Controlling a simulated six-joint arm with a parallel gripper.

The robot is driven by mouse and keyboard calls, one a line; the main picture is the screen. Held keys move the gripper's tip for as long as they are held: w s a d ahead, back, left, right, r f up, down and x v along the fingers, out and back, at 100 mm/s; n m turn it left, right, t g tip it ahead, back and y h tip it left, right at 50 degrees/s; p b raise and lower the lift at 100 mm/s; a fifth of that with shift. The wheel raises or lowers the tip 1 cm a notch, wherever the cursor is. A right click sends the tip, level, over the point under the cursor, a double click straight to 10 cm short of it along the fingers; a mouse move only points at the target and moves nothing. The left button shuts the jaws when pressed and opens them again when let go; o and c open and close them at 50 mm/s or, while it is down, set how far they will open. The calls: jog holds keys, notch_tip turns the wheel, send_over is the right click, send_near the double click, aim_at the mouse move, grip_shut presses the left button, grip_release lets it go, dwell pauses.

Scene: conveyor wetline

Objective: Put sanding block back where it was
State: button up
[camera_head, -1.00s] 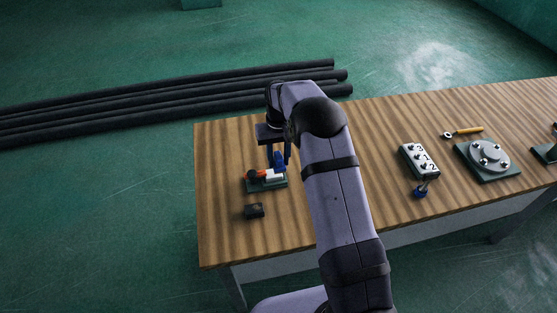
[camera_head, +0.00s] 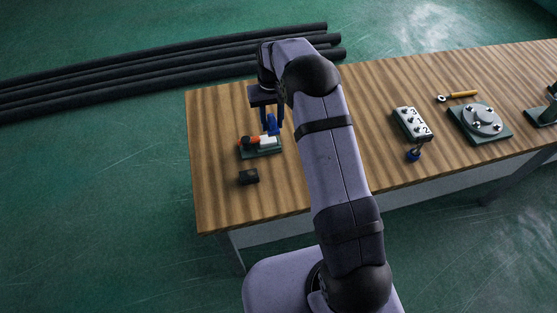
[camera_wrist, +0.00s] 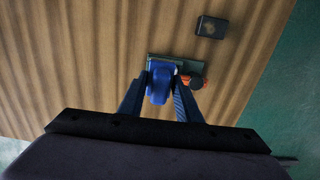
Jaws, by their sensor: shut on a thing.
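A small dark block (camera_head: 249,177), which may be the sanding block, lies on the table near its left front edge; it also shows in the wrist view (camera_wrist: 211,27). My gripper (camera_head: 270,127) is down at the small green-based fixture (camera_head: 262,154) behind that block. In the wrist view my gripper (camera_wrist: 160,88) is shut on a blue handle-like part (camera_wrist: 159,84). The blue part stands over the fixture's base; I cannot tell whether it is attached. The fixture also carries white and orange parts. The dark block is apart from my gripper.
To the right on the wooden table (camera_head: 222,197) are a grey numbered box (camera_head: 411,123) with a blue-ended part, a round plate on a green base (camera_head: 482,120) and a yellow-handled tool (camera_head: 460,95). Black pipes (camera_head: 170,70) lie on the floor behind. The table left of the fixture is clear.

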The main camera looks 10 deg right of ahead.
aim_at(272, 114)
jog(key=shift+w+d+r+b, duration=0.1)
jog(key=shift+w+r+b, duration=0.55)
jog(key=shift+w+b, duration=0.35)
jog(key=shift+r+b, duration=0.35)
jog(key=shift+b, duration=0.2)
jog(key=shift+s+d+r+b, duration=0.1)
jog(key=shift+s+r+b, duration=0.15)
jog(key=shift+b, duration=0.2)
jog(key=s+f+b, duration=0.3)
jog(key=s+f, duration=0.1)
jog(key=s, duration=0.8)
jog(key=shift+s+d+f, duration=0.15)
jog(key=shift+f, duration=0.15)
jog(key=shift+f+p, duration=1.3)
jog(key=shift+f, duration=3.6)
